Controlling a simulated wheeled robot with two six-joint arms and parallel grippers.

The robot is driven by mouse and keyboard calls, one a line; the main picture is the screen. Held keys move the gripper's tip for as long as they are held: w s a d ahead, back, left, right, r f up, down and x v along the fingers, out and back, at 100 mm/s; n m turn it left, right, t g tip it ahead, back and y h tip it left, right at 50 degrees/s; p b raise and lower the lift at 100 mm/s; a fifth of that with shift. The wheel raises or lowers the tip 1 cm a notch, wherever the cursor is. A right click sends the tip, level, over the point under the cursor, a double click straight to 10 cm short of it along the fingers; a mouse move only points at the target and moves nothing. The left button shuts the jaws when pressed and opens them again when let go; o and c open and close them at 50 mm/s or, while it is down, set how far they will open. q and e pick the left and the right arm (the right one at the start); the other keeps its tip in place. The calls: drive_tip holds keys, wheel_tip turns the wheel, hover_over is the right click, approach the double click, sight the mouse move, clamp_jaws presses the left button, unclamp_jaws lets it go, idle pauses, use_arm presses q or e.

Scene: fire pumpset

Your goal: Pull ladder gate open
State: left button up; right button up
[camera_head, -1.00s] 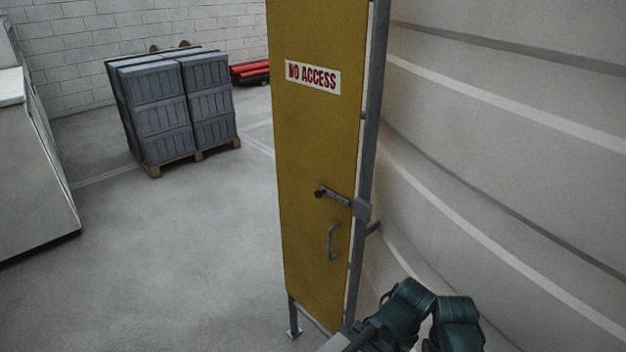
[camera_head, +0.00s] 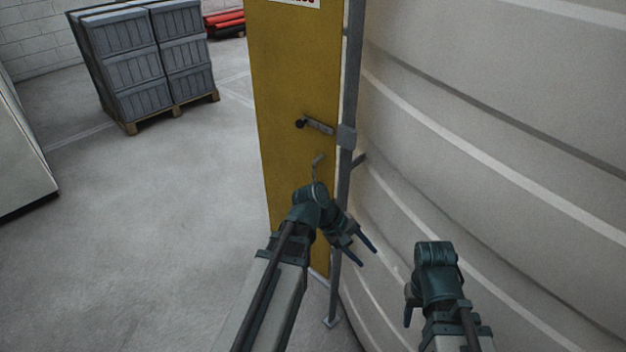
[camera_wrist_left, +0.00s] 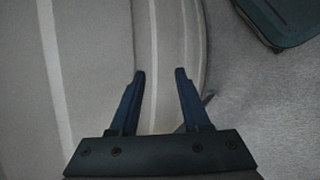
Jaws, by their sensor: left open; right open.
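The yellow ladder gate (camera_head: 290,70) stands upright in the middle of the head view, against a grey post (camera_head: 353,60). A latch lever with a dark knob (camera_head: 316,125) crosses its right edge to the post. The grab handle (camera_head: 317,166) below it is mostly hidden behind my left arm. My left gripper (camera_head: 367,258) is open and empty, in front of the post and the curved wall, below and right of the handle. The left wrist view shows its two fingers apart with nothing between them (camera_wrist_left: 160,75). My right gripper (camera_head: 408,316) is open, farther right, clear of the gate.
A pale curved wall (camera_head: 480,150) fills the right side. A pallet of grey crates (camera_head: 150,60) stands at back left, with red items (camera_head: 225,22) beyond it. A pale box-shaped unit (camera_head: 20,160) is at the left edge. The floor (camera_head: 140,240) left of the gate is clear.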

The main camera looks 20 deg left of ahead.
use_arm(q)
drive_tip(key=w+a+r+n+t+h+b, duration=0.1)
drive_tip(key=w+a+n+t+h+b, duration=0.35)
drive_tip(key=a+n, duration=0.65)
drive_tip(key=n+t+y+b, duration=0.2)
drive_tip(key=n+t+b, duration=0.2)
drive_tip(key=n+t, duration=0.5)
approach(314, 169)
drive_tip(key=x, duration=1)
drive_tip(key=shift+w+a+f, duration=0.15)
drive_tip(key=shift+w+f, duration=0.15)
drive_tip(key=shift+w, duration=0.05)
use_arm(e)
wheel_tip(314, 169, down, 10)
drive_tip(key=shift+f, duration=0.25)
use_arm(q)
clamp_jaws()
